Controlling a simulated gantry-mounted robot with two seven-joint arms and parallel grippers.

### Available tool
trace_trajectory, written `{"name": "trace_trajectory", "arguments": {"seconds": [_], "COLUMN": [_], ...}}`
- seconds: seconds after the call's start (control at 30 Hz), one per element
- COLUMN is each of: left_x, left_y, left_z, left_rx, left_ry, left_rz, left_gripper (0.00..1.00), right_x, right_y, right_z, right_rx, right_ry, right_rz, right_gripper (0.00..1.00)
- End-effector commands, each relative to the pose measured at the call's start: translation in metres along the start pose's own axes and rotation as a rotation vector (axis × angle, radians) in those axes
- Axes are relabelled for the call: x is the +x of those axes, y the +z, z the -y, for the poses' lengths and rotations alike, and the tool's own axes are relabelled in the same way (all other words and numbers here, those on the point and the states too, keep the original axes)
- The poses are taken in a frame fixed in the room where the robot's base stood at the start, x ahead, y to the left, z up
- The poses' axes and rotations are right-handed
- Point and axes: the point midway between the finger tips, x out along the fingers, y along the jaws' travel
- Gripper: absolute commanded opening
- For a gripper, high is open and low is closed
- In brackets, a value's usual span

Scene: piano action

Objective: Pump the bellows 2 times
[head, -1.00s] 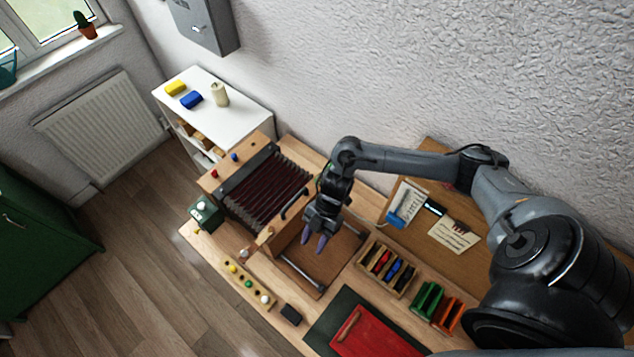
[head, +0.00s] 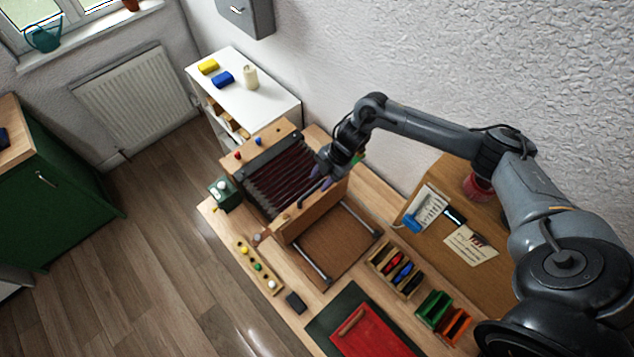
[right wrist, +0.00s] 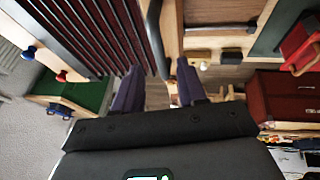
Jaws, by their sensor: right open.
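The bellows (head: 283,183), with dark red pleats, stands on the wooden bench between a wooden end block and a wooden front board (head: 292,224). A dark bar handle (head: 311,195) is fixed to the front board. My right gripper (head: 318,178) is open at the far end of this handle. In the right wrist view its two purple fingers (right wrist: 160,78) are spread, and the dark handle (right wrist: 155,38) lies between them in the picture; I cannot tell contact. The pleats show there too (right wrist: 95,30). My left gripper is not in view.
Two metal rails (head: 312,259) flank an open wooden bed in front of the board. A box of colored pieces (head: 397,268), green and orange holders (head: 435,308) and a red board (head: 370,332) stand nearby. A white shelf (head: 270,105) is behind.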

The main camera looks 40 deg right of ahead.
Motion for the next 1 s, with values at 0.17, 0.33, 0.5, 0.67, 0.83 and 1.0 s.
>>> {"name": "trace_trajectory", "arguments": {"seconds": [0.17,0.33,0.5,0.67,0.83,1.0], "left_x": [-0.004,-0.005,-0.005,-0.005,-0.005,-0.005], "left_y": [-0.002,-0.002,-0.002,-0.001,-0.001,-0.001], "left_z": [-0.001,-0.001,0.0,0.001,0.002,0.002], "left_rx": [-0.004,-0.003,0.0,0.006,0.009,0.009], "left_ry": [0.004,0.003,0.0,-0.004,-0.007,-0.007], "left_rz": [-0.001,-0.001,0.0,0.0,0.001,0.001], "left_gripper": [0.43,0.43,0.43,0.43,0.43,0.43], "right_x": [0.021,0.032,0.034,0.034,0.034,0.034], "right_y": [-0.001,0.0,0.0,0.0,0.0,0.0], "right_z": [0.0,0.0,0.0,0.0,0.0,0.0], "right_rx": [0.001,0.0,0.0,0.0,0.0,0.0], "right_ry": [0.0,0.0,0.0,0.0,0.0,0.0], "right_rz": [0.0,0.001,0.001,0.001,0.001,0.001], "right_gripper": [0.41,0.41,0.41,0.41,0.15,0.0]}}
